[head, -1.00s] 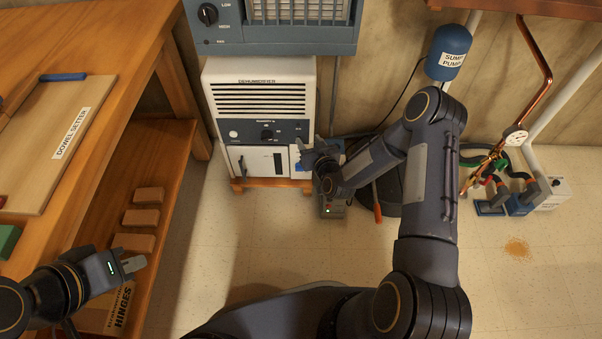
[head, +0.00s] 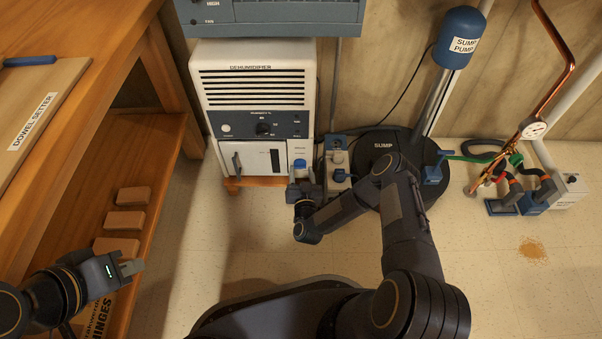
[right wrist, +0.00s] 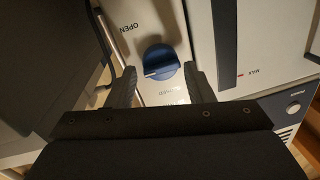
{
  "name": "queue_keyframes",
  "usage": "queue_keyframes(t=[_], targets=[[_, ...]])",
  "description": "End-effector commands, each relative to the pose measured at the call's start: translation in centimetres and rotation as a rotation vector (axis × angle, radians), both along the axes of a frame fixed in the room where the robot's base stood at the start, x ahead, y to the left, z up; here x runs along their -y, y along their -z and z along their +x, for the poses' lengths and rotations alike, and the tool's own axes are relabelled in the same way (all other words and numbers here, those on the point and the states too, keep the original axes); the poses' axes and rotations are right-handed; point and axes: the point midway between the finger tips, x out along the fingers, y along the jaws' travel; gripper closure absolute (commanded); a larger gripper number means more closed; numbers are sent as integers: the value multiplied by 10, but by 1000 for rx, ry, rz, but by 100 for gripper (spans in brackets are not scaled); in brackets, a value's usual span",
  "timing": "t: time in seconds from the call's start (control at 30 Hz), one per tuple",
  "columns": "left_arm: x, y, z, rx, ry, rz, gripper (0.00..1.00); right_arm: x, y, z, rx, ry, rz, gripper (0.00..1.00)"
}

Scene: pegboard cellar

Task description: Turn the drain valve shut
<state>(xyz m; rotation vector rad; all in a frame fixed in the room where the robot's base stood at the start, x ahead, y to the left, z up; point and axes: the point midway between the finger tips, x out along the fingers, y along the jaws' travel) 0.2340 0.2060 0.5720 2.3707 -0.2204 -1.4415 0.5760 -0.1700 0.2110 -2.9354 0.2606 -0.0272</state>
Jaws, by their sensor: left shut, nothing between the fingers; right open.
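The drain valve is a blue knob (head: 299,164) on a white panel at the lower right of the dehumidifier's (head: 255,90) front. In the right wrist view the blue knob (right wrist: 160,60) has a raised grip bar lying roughly across the picture. An OPEN label is above it, and a partly covered label is below. My right gripper (head: 303,184) is open in front of the knob; its fingers (right wrist: 161,88) stand on either side of it, and I cannot tell whether they touch it. My left gripper (head: 132,267) is shut and empty, above the bench's lower shelf.
A wooden bench (head: 85,80) with a lower shelf of blocks stands left. Right of the dehumidifier are a power strip (head: 338,165), the black sump lid (head: 375,145) and the sump pump (head: 461,38). Copper pipe and hoses stand further right. The floor (head: 480,285) in front is mostly clear.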

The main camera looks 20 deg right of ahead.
Motion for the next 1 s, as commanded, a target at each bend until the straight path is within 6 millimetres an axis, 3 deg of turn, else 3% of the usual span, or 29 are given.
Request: queue_keyframes(t=[0.13,0.4,0.67,1.0], targets=[[0,6,0,0,0,0,100,2,0,12,1,0,0,53],[0,6,0,0,0,0,100,2,-1,14,0,-1,0,53],[0,6,0,0,0,0,100,3,-1,14,0,0,0,82],[0,0,0,0,0,0,100,3,-2,13,-18,0,-58,82]])
